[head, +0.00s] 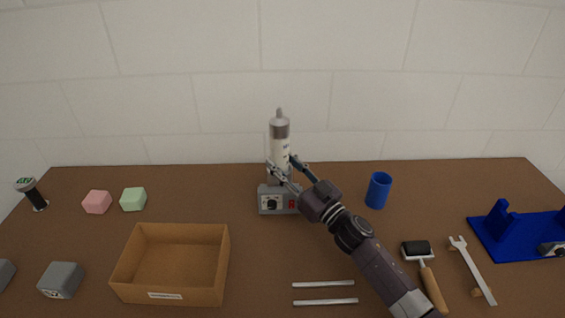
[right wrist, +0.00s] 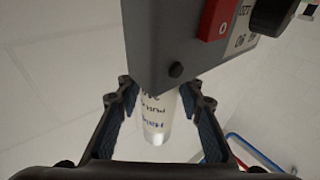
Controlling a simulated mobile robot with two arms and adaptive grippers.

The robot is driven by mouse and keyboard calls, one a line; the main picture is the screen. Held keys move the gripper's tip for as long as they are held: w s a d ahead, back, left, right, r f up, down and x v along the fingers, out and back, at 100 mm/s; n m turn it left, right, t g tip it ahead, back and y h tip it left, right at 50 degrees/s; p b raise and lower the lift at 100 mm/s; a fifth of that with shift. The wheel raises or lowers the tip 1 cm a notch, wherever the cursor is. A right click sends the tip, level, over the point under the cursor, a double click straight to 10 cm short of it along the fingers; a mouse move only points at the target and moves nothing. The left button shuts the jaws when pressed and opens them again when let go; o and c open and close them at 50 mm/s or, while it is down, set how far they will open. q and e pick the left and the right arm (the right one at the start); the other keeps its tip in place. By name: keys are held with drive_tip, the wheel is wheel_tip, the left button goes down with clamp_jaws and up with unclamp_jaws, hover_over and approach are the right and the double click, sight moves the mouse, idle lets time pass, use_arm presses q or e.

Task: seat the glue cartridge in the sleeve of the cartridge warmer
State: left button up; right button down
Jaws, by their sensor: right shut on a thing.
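The glue cartridge (head: 280,153), white with dark writing, a grey band and a nozzle on top, stands upright over the cartridge warmer in the head view. The warmer (head: 270,205) is a grey box with a black knob and a red switch. My right gripper (head: 284,169) is shut on the cartridge, coming from the front right. The right wrist view shows the white cartridge (right wrist: 156,118) between the two fingers, with the grey warmer (right wrist: 165,45) in front of it. The cartridge's lower end and the sleeve are largely hidden, so I cannot tell how deep it sits. My left gripper is out of view.
A blue cup (head: 378,191) stands right of the warmer. An open cardboard box (head: 222,265) is front left, with pink (head: 97,202) and green (head: 133,199) blocks behind. Two metal strips (head: 324,284), a roller (head: 417,250), a wrench (head: 472,268) and a blue stand (head: 515,240) lie right of it.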

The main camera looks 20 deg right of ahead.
drive_tip(key=shift+f+b, duration=0.4)
drive_tip(key=shift+f, duration=0.1)
drive_tip(key=c, duration=1.4)
unclamp_jaws()
drive_tip(key=shift+o, duration=0.8)
drive_tip(key=shift+f, duration=0.1)
drive_tip(key=shift+s, duration=0.1)
drive_tip(key=r+v, duration=0.2)
drive_tip(key=v, duration=1)
drive_tip(key=shift+s+d+r, duration=0.25)
drive_tip(key=shift+s+d, duration=0.05)
drive_tip(key=shift+s, duration=0.35)
